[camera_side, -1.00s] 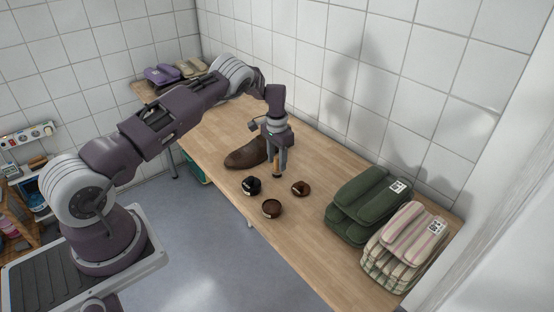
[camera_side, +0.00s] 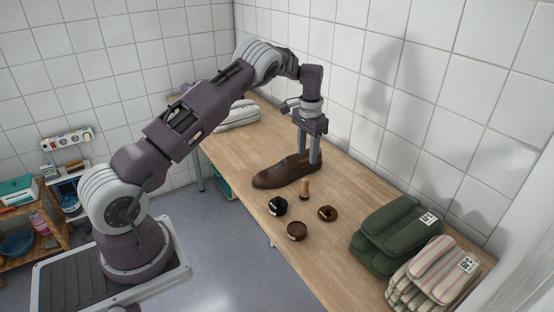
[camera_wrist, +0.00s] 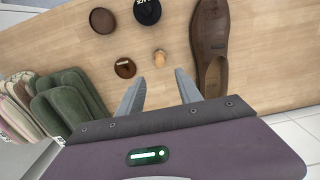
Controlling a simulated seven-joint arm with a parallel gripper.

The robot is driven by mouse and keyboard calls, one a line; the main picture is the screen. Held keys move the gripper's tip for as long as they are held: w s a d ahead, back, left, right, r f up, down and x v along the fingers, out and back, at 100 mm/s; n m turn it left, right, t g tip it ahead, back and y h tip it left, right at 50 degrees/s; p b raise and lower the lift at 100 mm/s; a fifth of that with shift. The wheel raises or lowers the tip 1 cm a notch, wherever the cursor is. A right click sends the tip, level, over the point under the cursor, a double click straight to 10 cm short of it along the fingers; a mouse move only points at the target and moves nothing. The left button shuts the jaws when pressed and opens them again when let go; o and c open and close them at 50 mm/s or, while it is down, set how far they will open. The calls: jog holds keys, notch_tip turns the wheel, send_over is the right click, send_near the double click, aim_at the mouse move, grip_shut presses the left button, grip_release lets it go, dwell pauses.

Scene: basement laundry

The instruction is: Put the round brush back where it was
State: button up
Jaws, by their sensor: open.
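The round brush (camera_side: 304,188) stands upright on the wooden bench, its pale wooden handle up. In the wrist view the brush (camera_wrist: 160,58) shows from above, between a brown shoe (camera_wrist: 211,45) and a round brown item (camera_wrist: 125,68). My gripper (camera_side: 308,158) is above the bench, higher than the brush and over the shoe (camera_side: 285,171) in the side view. Its two fingers (camera_wrist: 161,80) are spread apart with nothing between them. The brush stands clear of the fingers. Its lower end is too small to make out.
A black jar (camera_side: 278,206), a brown round tin (camera_side: 297,230) and the round brown item (camera_side: 327,213) stand near the brush. Folded green towels (camera_side: 388,232) and striped towels (camera_side: 432,272) lie at the right. A tiled wall runs along the bench's back edge.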

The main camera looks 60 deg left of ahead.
jog(key=s+d+r+t, duration=0.1)
jog(key=s+d+r, duration=0.3)
jog(key=r, duration=0.4)
jog(key=s+d+r+n+t, duration=0.1)
jog(key=s+d+r, duration=0.35)
jog(key=r, duration=0.35)
jog(key=s+d+r+t, duration=0.1)
jog(key=s+d+r, duration=0.2)
jog(key=d+r, duration=0.3)
jog(key=s+d+t, duration=0.1)
jog(key=s+d, duration=0.2)
jog(key=s, duration=0.9)
jog(key=s+d+r+m+t, duration=0.1)
jog(key=s+d, duration=0.3)
jog(key=s, duration=0.9)
jog(key=shift+s+d+r+t, duration=0.25)
jog(key=shift+t, duration=0.05)
